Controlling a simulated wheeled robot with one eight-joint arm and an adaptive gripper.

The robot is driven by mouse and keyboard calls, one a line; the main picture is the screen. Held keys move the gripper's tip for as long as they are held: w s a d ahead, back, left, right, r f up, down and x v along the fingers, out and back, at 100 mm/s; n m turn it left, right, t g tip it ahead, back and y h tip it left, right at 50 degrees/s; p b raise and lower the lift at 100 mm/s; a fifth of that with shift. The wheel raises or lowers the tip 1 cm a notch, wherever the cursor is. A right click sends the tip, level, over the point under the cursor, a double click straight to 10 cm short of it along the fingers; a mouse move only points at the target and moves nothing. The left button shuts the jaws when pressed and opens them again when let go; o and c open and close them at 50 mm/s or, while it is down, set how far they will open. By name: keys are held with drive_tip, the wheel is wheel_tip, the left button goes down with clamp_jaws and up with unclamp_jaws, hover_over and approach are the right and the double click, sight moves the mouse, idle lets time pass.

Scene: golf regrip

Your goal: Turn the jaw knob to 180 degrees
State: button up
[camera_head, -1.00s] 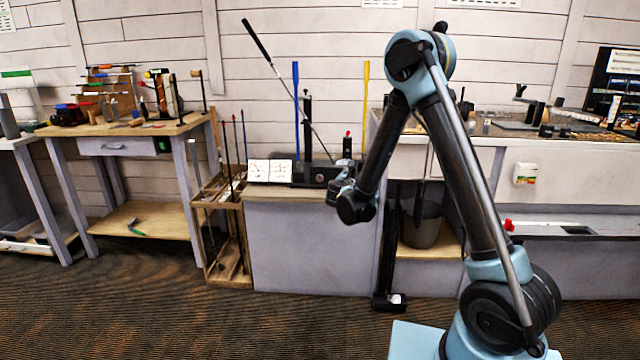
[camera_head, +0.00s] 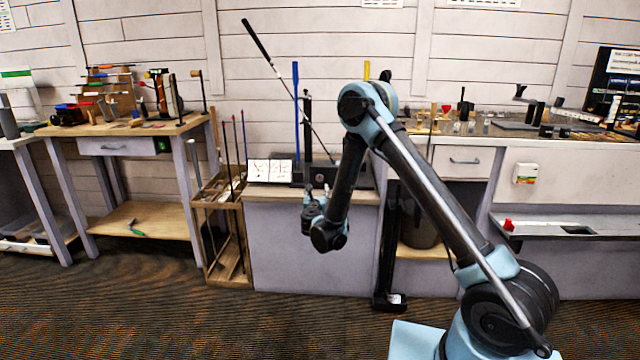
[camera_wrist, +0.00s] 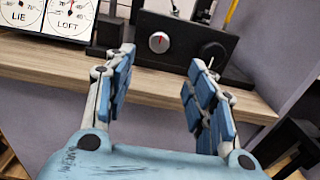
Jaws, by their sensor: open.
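A black machine (camera_wrist: 178,25) sits on the bench top and also shows in the head view (camera_head: 298,174). Its front carries a round dial-like knob (camera_wrist: 158,42) with a white and red face, and a dark round knob (camera_wrist: 213,50) to its right. No label tells which is the jaw knob. My gripper (camera_wrist: 160,70) is open and empty, with blue-padded fingers spread in front of the machine. The white and red knob lies between and beyond the fingertips, untouched. In the head view my gripper (camera_head: 314,204) hangs in front of the bench edge.
Lie and loft gauges (camera_wrist: 55,18) stand left of the machine. A golf club (camera_head: 285,85) slants up from it, near a blue upright (camera_head: 296,100). A wooden rack (camera_head: 228,225) of shafts stands left of the bench. A bin (camera_head: 418,230) is to the right.

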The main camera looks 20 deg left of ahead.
sight(320, 178)
drive_tip(key=x, duration=1.2)
drive_tip(key=shift+w+r, duration=0.1)
drive_tip(key=shift+w, duration=0.25)
drive_tip(key=c, duration=1)
